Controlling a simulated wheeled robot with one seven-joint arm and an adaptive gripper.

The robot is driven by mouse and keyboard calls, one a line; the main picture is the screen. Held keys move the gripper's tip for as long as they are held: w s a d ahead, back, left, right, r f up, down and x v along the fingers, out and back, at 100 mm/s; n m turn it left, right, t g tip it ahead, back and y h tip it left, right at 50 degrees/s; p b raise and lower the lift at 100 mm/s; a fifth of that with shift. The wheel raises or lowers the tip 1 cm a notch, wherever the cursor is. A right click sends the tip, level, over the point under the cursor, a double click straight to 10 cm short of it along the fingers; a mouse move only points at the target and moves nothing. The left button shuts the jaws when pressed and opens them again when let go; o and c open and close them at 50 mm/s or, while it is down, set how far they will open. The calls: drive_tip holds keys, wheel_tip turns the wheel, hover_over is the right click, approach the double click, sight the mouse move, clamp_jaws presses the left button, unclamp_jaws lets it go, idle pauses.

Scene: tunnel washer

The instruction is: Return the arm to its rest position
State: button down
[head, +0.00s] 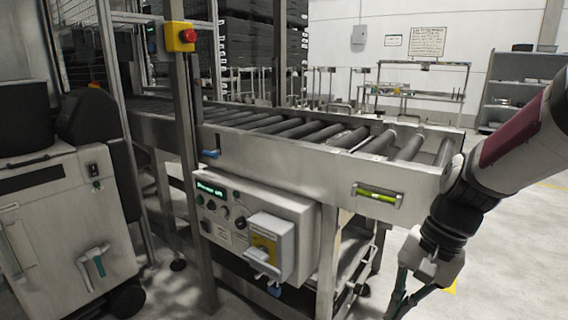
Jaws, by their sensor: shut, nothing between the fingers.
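My arm comes in from the right edge of the head view and bends down at the wrist. My gripper (404,301) points down in front of the right end of the roller conveyor (290,160), apart from it. Its fingers are shut and nothing shows between them. The fingertips run close to the lower edge of the picture, so their very ends are hard to see.
A control box (255,225) with a lit display and a yellow-plated switch hangs under the conveyor. A red emergency button (187,36) sits on a post. A grey machine (65,220) stands left. Shelves (510,105) stand back right. Floor at lower right is clear.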

drive_tip(key=s+r+n+h, duration=0.2)
drive_tip(key=s+r+n, duration=0.2)
drive_tip(key=s, duration=0.7)
drive_tip(key=s+r+n+h, duration=0.1)
drive_tip(key=s+r+n, duration=0.3)
drive_tip(key=s, duration=0.7)
wheel_tip(320, 180, up, 27)
drive_tip(key=t+p, duration=0.4)
drive_tip(key=p, duration=2.1)
drive_tip(key=shift+s+t+p, duration=0.2)
drive_tip(key=shift+t+p, duration=0.1)
